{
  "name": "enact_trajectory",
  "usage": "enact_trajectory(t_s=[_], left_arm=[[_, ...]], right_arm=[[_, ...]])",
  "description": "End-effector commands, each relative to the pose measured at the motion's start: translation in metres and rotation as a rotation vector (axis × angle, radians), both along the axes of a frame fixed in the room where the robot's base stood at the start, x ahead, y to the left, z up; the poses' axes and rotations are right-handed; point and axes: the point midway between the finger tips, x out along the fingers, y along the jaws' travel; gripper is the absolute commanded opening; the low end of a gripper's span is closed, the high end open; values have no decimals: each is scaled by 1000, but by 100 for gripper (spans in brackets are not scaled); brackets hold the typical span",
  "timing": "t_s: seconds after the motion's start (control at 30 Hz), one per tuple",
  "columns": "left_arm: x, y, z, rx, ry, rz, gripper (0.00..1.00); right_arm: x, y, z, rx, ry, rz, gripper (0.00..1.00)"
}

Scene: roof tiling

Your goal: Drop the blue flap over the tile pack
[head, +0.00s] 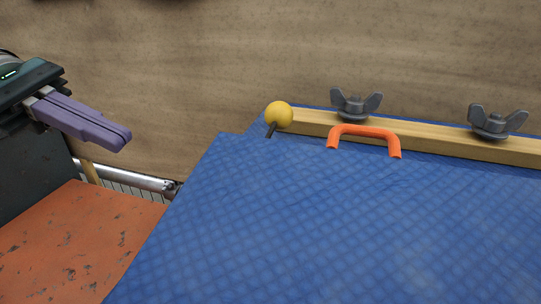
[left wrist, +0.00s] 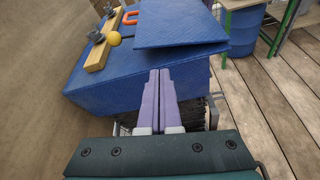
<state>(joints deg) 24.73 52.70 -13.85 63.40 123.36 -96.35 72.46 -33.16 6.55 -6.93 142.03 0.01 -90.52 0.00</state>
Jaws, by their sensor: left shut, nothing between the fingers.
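The blue quilted flap (head: 330,215) fills the right and middle of the head view. An orange handle (head: 365,132) stands on its far part. In the left wrist view a flat blue panel (left wrist: 180,25) overhangs a larger blue-covered body (left wrist: 105,85); I cannot tell how the two join. No tiles show in either view. My left gripper (head: 128,140) has purple fingers, shut and empty, left of the flap and apart from it in the head view. Its fingertips (left wrist: 159,72) point towards the blue-covered body in the left wrist view. My right gripper is not in view.
A wooden batten (head: 425,137) with two grey wing nuts (head: 356,104) runs along the flap's far edge. A yellow ball knob (head: 279,115) stands at its left end. A worn orange surface (head: 80,240) lies left of the flap. Wooden planks (left wrist: 270,105) form the floor.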

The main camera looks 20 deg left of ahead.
Motion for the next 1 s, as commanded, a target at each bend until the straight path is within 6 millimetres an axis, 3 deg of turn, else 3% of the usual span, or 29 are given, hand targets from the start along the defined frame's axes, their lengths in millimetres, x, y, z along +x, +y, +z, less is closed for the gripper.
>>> enact_trajectory(t_s=[0.17,0.63,1.0], left_arm=[[3,-8,-1,-15,6,12,0],[10,-82,-27,-16,6,10,0],[12,-92,-31,-14,5,12,0]], right_arm=[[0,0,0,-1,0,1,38],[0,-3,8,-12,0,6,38],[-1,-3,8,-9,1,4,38]])
